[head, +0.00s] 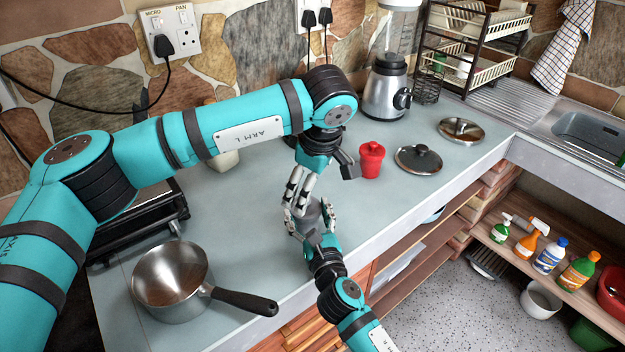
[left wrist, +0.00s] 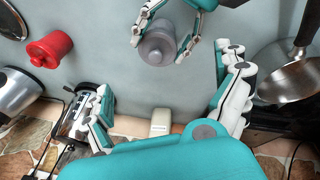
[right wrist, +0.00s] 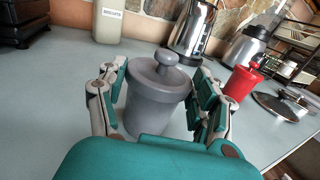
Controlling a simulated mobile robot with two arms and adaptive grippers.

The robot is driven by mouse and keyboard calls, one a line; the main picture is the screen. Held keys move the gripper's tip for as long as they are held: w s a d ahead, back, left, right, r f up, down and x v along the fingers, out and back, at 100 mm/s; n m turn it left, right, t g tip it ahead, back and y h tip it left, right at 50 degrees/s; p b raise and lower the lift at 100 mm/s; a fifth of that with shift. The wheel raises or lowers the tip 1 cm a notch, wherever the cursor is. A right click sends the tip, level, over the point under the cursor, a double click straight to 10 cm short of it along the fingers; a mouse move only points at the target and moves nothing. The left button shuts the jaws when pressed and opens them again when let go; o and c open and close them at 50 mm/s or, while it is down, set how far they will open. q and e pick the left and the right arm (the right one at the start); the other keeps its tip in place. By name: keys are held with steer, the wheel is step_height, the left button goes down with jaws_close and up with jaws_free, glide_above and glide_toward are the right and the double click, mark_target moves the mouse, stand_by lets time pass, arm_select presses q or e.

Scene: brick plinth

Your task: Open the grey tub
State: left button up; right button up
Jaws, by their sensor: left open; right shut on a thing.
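The grey tub (right wrist: 155,105) has its grey lid (right wrist: 160,75) on, with a round knob on top. It stands upright between the fingers of my right gripper (right wrist: 163,100), which is shut on its sides. In the head view the tub (head: 312,216) is partly hidden by fingers. My left gripper (head: 297,190) is open and empty, above and close to the tub. In the left wrist view the tub (left wrist: 158,46) shows at the top, beyond the open left fingers (left wrist: 170,82).
A red lidded tub (head: 371,160) stands right of the grippers, near a pan lid (head: 418,159) and a blender (head: 388,95). A saucepan (head: 172,280) is at the front left. A pale canister (right wrist: 110,20) stands behind. The counter's front edge is close.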

mark_target(307, 211)
steer(key=shift+f, duration=0.15)
arm_select(q)
steer(key=w+f+m, duration=0.1)
steer(key=f+m, duration=0.2)
steer(key=w+f+m, duration=0.1)
steer(key=f+m, duration=0.2)
steer(key=f, duration=0.1)
steer(key=w+a+f+m+t, duration=0.1)
steer(key=f+m, duration=0.1)
steer(key=f, duration=0.1)
steer(key=shift+w+f+m, duration=0.1)
steer(key=shift+f+m, duration=0.15)
steer(key=shift+m, duration=0.15)
steer(key=c, duration=0.7)
steer(key=o, duration=0.7)
steer(key=shift+r, duration=0.1)
